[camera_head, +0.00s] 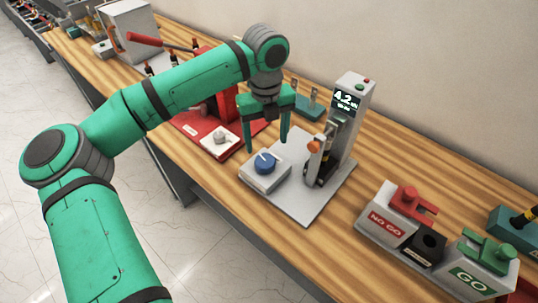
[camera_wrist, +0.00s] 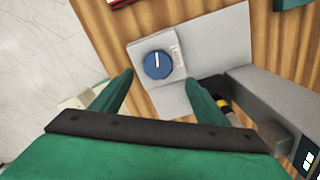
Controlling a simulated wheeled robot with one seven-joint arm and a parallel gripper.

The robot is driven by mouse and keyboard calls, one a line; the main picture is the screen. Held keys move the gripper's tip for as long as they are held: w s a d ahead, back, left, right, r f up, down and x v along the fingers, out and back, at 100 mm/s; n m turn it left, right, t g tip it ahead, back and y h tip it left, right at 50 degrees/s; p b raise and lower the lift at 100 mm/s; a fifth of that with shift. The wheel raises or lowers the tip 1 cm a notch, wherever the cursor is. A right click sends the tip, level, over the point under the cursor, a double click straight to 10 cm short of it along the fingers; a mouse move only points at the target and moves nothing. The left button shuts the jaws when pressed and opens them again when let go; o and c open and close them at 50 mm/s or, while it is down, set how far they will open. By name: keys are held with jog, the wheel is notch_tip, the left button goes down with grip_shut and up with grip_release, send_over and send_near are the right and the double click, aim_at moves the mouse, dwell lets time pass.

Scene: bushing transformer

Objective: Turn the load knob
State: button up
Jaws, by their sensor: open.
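The load knob (camera_head: 265,162) is a round blue dial with a white pointer line, on a light grey box (camera_head: 259,181) at the left of a grey plate. In the wrist view the blue knob (camera_wrist: 157,64) shows near the top middle, with its white line pointing nearly straight up. My gripper (camera_head: 268,146) hangs above and just behind the knob in the head view, fingers pointing down, open and empty. In the wrist view my fingertips (camera_wrist: 163,80) lie to either side of and below the knob, apart from it.
A grey tester column (camera_head: 352,100) with a display reading 4.2 stands on the same plate (camera_head: 308,205), close right of my gripper, with an orange-tipped lever (camera_head: 314,147). A red device (camera_head: 210,130) is at left. NO GO (camera_head: 386,218) and GO (camera_head: 472,275) blocks stand at right.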

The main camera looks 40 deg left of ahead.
aim_at(265, 161)
jog(key=f, duration=0.7)
jog(key=shift+s+a, duration=0.1)
jog(key=shift+s, duration=0.3)
jog(key=shift+w+f, duration=0.15)
jog(key=shift+f, duration=0.4)
jog(key=shift+c, duration=0.5)
jog(key=c, duration=1)
